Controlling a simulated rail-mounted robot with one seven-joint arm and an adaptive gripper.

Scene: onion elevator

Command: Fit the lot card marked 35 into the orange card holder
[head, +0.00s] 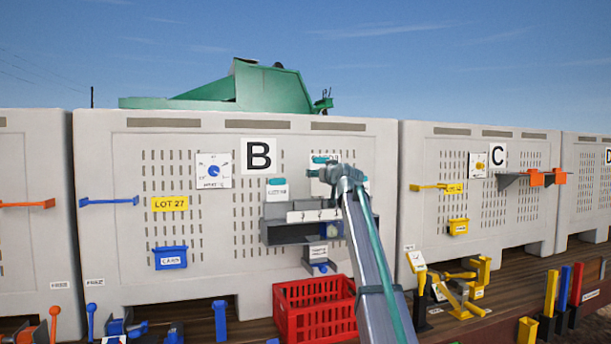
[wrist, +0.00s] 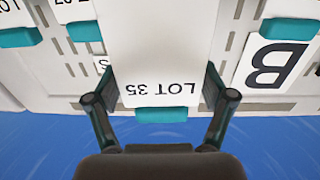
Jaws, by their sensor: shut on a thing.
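The white lot card marked 35 (wrist: 160,50) fills the middle of the wrist view, its print upside down and a teal tab at its lower edge. My gripper (wrist: 160,88) is shut on this card, with one finger at each side. In the head view my gripper (head: 335,174) is in front of bin B, above the grey rack, and hides part of what is behind it. Orange fittings (head: 537,179) sit at the right of bin C, beside a dark grey shelf. I cannot tell which orange part is the card holder.
Other teal-tabbed cards hang near, one (head: 277,188) left of my gripper. The grey rack (head: 275,230) juts out below. A blue card box (head: 171,257) and yellow card box (head: 458,227) are on the bins. A red crate (head: 315,312) and yellow levers (head: 460,296) stand lower down.

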